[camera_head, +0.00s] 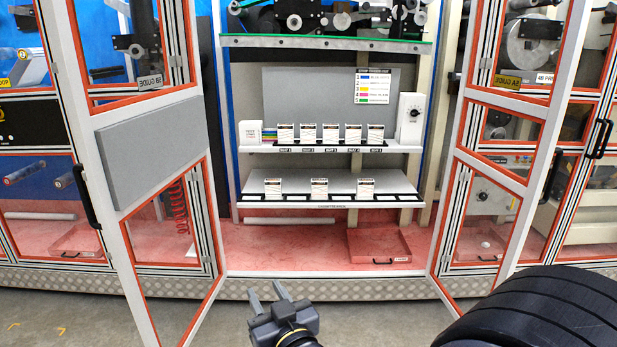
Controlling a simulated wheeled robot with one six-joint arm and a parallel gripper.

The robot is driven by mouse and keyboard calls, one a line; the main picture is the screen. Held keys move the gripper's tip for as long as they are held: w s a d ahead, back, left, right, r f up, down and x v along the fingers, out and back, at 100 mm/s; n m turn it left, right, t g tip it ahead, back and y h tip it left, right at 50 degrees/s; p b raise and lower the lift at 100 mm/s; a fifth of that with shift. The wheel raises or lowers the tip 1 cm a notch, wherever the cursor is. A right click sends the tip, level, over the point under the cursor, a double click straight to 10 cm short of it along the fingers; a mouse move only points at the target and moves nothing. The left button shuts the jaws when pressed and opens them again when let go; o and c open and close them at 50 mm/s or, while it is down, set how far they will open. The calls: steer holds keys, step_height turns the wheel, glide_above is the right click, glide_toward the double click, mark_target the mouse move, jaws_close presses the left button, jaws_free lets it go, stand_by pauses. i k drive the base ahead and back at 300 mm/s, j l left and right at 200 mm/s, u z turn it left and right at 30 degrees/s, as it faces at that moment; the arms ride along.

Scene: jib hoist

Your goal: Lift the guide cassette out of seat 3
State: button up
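Several white cassettes with dark and red print stand in a row on the upper shelf (235,149) of the open cabinet. The middle one (330,133) is third from the left. The small labels under this row are too small to read surely, so I cannot confirm which seat is seat 3. Three more white cassettes (319,187) stand spaced out on the lower shelf (345,203). My gripper (267,295) is low in front of the cabinet, below the shelves and well apart from them. Its two fingers are spread, with nothing visible between them.
Cabinet doors with red-edged windows stand open at left (150,145) and right (497,157). A red tray (378,246) lies on the red cabinet floor. A white box with a dial (410,117) stands right of the upper row. The space before the shelves is clear.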

mark_target(330, 131)
steer(key=i, duration=1.7)
steer(key=i+z, duration=0.25)
steer(key=i, duration=0.3)
steer(key=i+j+z, duration=0.2)
steer(key=i, duration=0.3)
steer(key=i+j+z, duration=0.25)
steer(key=i, duration=0.3)
steer(key=i+j+z, duration=0.2)
steer(key=i+j, duration=0.2)
steer(key=i, duration=0.1)
